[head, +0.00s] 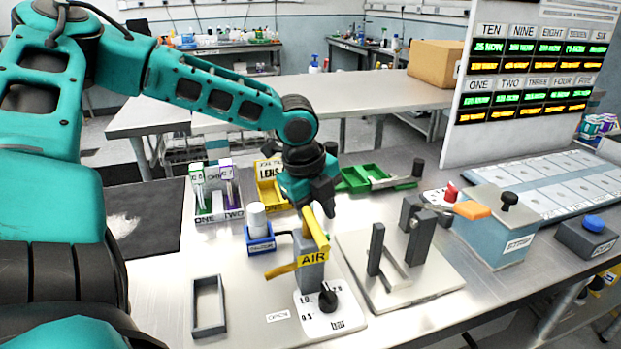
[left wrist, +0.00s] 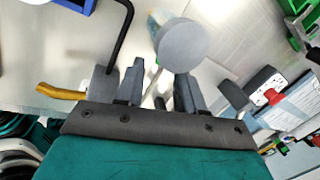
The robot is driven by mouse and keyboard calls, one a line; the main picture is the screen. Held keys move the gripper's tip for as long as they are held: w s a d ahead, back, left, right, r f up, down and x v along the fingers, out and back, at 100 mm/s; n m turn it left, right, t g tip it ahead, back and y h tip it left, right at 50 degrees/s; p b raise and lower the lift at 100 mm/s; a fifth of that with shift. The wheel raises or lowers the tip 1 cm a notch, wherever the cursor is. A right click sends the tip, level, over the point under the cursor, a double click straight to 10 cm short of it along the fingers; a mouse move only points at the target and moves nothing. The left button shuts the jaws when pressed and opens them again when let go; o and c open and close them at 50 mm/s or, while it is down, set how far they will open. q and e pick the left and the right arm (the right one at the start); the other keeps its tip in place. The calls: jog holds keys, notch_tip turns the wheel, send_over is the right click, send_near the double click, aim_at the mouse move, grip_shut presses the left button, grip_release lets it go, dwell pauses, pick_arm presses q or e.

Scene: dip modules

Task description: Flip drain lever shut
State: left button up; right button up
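An orange lever (head: 472,209) sticks out to the left from the top of a blue-grey box (head: 494,236) at the right; I cannot read the box's label well enough to confirm it is the drain. My left gripper (head: 318,203) is far left of that lever, pointing down just above a yellow bar (head: 314,230) on the grey AIR post. In the left wrist view the fingers (left wrist: 159,92) stand apart. A grey round-ended piece (left wrist: 183,46) shows beyond them, and I cannot tell whether they touch it. My right gripper is not in view.
The AIR post has a yellow handle (head: 281,271) and a dial plate (head: 331,314) in front. A plate with grey uprights (head: 408,288) stands between my gripper and the box. A blue holder (head: 260,242) is to the left.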

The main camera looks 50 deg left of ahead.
pick_arm(q)
jog(key=p+v, duration=0.1)
jog(key=v, duration=0.8)
jog(key=shift+p, duration=0.35)
jog(key=shift+s, duration=0.1)
